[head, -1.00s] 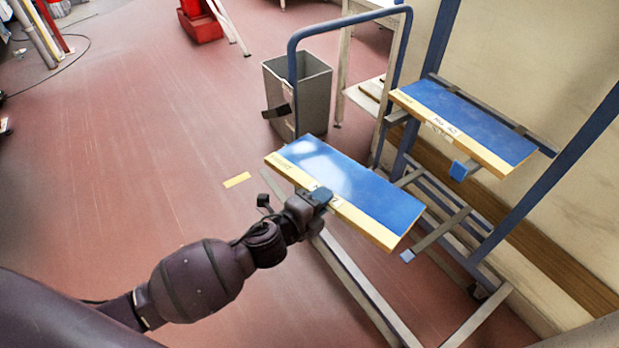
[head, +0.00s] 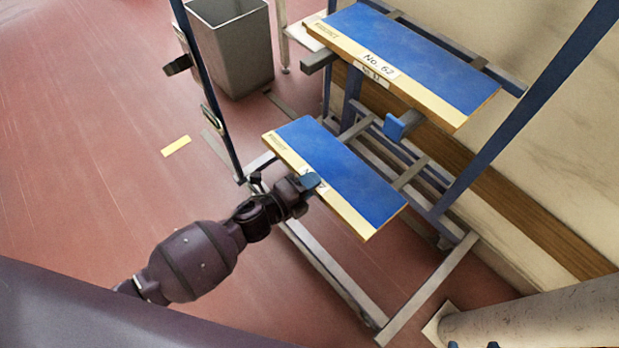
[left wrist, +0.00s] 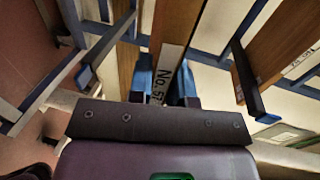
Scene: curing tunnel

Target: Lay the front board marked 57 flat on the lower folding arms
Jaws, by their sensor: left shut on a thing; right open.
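The front board marked 57 (head: 345,170) has a blue face and a yellow edge. It is roughly level over the lower folding arms (head: 412,171), which show behind its far edge. My left gripper (head: 309,182) is shut on the middle of its near edge. Its label (left wrist: 165,72) shows between the fingers in the left wrist view. There, a blue-tipped lower arm (left wrist: 110,47) lies left of the board edge. I cannot tell whether board and arms touch. My right gripper (head: 473,345) shows only its fingertips at the bottom edge, open and empty.
The blue rack post (head: 215,110) stands left of the board. A grey bin (head: 232,50) is behind. A pale cylinder (head: 540,322) is at lower right.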

